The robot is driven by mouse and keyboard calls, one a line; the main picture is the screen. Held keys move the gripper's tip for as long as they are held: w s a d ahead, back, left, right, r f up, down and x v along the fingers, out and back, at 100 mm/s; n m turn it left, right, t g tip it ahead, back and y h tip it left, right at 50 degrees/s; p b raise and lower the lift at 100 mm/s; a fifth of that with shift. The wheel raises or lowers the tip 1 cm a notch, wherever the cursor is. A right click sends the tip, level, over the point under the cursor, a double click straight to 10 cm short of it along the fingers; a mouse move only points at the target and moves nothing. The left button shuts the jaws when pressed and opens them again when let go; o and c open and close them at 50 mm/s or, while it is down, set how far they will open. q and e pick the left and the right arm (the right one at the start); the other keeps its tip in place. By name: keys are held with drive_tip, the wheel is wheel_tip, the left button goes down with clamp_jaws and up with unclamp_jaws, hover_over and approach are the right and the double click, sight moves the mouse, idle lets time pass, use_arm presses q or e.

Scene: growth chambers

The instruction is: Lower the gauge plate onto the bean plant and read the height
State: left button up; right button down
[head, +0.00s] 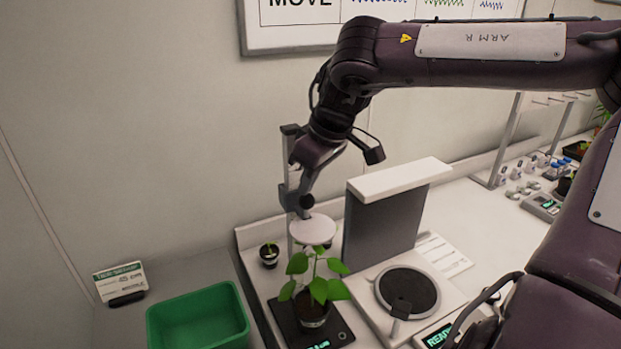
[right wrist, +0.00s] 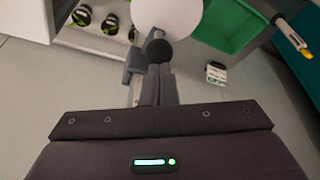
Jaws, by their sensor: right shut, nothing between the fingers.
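The bean plant (head: 317,288), green and leafy in a dark pot, stands upright on a black base with a lit display. The white round gauge plate (head: 313,230) is just above its top leaves, on a grey upright post (head: 291,165). A black knob (head: 306,201) sits by the plate. My right gripper (head: 304,188) is shut and empty, pointing down at the knob; I cannot tell whether it touches. In the right wrist view the plate (right wrist: 167,14) and knob (right wrist: 158,50) lie just beyond the fingers. The plant is not clear there. My left gripper is not in view.
A green bin (head: 198,318) and a small sign card (head: 121,283) are to the left. A small potted seedling (head: 269,254) stands behind the plant. A white-topped grey device (head: 385,215) with a dark disc stands close on the right. Bench racks and bottles lie further right.

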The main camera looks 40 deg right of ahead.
idle(0.4)
wheel_tip(320, 180, up, 7)
drive_tip(key=p, duration=0.5)
drive_tip(key=shift+f, duration=0.1)
idle(0.4)
drive_tip(key=shift+f, duration=0.1)
idle(0.5)
